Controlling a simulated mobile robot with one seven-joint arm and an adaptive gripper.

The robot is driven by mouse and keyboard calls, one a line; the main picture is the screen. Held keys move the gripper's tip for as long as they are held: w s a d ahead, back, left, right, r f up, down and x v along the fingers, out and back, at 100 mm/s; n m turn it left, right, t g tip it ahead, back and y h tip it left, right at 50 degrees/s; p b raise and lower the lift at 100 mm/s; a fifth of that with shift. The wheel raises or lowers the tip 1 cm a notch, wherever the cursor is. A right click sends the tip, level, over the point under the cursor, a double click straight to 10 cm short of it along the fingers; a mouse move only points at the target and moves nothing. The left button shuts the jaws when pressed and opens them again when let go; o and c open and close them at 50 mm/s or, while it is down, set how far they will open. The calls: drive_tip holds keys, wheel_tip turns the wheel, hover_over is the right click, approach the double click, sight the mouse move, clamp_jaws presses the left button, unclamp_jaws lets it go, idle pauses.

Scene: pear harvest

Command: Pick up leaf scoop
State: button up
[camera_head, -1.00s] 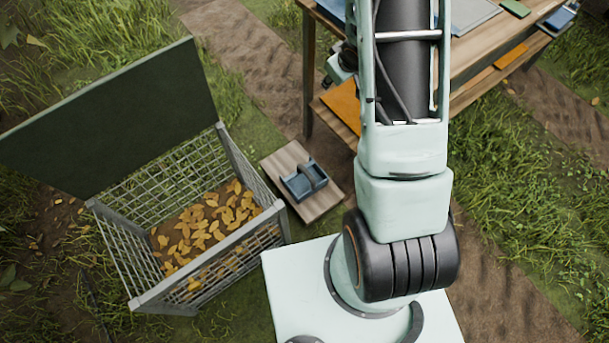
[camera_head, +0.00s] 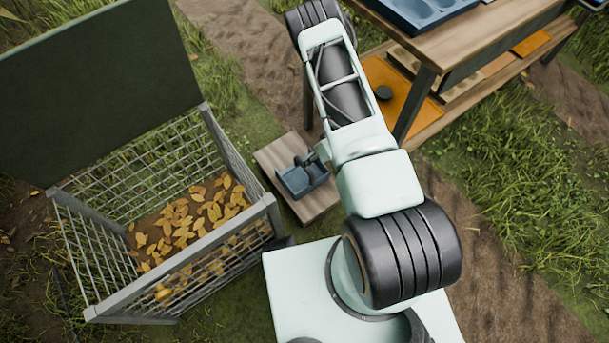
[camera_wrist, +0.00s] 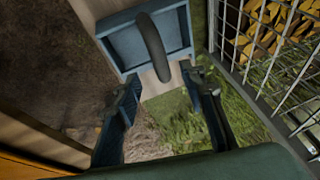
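The leaf scoop (camera_head: 296,182) is a blue open tray with a dark arched handle. It rests on a small wooden board (camera_head: 318,206) beside the wire bin. In the wrist view the scoop (camera_wrist: 124,48) is at the top centre, its handle (camera_wrist: 153,47) curving across it. My gripper (camera_wrist: 162,78) is open and empty, its two fingers apart just below the scoop in that view. In the head view my gripper (camera_head: 312,158) is small and partly overlaps the scoop and its handle. I cannot tell whether it touches the scoop.
A wire bin (camera_head: 262,208) with yellow leaves and a raised dark lid (camera_head: 95,90) stands to the left. A wooden table (camera_head: 450,50) with a lower shelf and a blue tray (camera_head: 420,12) stands at the upper right. Grass and dirt path surround them.

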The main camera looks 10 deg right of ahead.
drive_tip(key=b+x, duration=0.3)
drive_tip(key=x, duration=0.6)
drive_tip(key=shift+c, duration=0.4)
clamp_jaws()
